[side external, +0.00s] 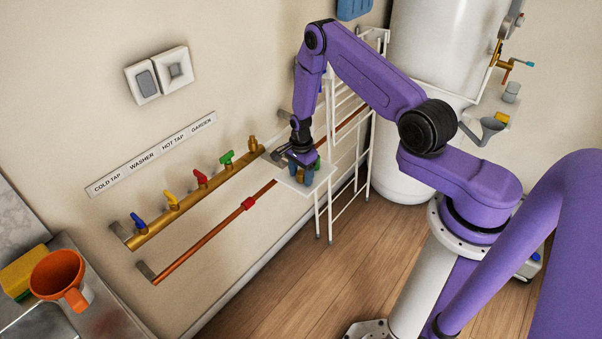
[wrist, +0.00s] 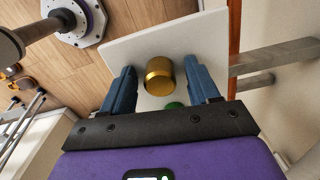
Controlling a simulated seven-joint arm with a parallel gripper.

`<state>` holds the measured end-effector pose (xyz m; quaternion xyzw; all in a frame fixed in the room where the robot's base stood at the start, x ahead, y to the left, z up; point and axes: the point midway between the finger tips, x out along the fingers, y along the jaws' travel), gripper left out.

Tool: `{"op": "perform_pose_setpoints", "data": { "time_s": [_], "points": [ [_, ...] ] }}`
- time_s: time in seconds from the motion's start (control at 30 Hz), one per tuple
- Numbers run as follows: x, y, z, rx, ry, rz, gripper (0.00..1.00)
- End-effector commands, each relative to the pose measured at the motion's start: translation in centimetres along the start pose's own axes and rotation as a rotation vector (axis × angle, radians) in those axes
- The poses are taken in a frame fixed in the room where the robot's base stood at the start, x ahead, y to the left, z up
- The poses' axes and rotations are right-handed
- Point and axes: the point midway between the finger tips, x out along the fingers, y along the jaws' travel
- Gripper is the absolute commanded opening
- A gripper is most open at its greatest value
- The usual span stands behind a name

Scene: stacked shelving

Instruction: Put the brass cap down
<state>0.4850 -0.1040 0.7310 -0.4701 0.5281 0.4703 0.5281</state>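The brass cap (wrist: 159,77) is a short gold cylinder on the white shelf plate (wrist: 120,52) in the wrist view. My gripper (wrist: 159,64) is open, with one blue finger on each side of the cap. A gap shows between the cap and each finger. In the side view my gripper (side external: 302,174) points down at the same white plate (side external: 286,181), and I cannot make out the cap there. A small green thing (wrist: 175,105) shows between the cap and my gripper's body in the wrist view.
A brass pipe (side external: 190,206) with blue, yellow, red and green taps runs along the wall left of the plate. A copper pipe (side external: 215,230) runs below it. A white wire rack (side external: 346,135) stands close on the right.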

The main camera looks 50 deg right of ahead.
Motion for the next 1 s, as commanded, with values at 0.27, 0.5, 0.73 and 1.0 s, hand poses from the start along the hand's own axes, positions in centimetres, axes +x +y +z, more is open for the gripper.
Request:
{"op": "perform_pose_setpoints", "data": {
  "time_s": [0.27,0.5,0.73,1.0],
  "points": [
    [-0.4,-0.1,0.0,0.000,0.000,-0.001,0.60],
    [-3.2,-0.1,0.0,0.000,0.000,-0.003,0.60],
    [-7.3,-0.1,0.0,0.000,0.001,-0.005,0.60],
    [-11.0,-0.1,0.0,0.000,0.000,-0.002,0.60]
  ]
}}
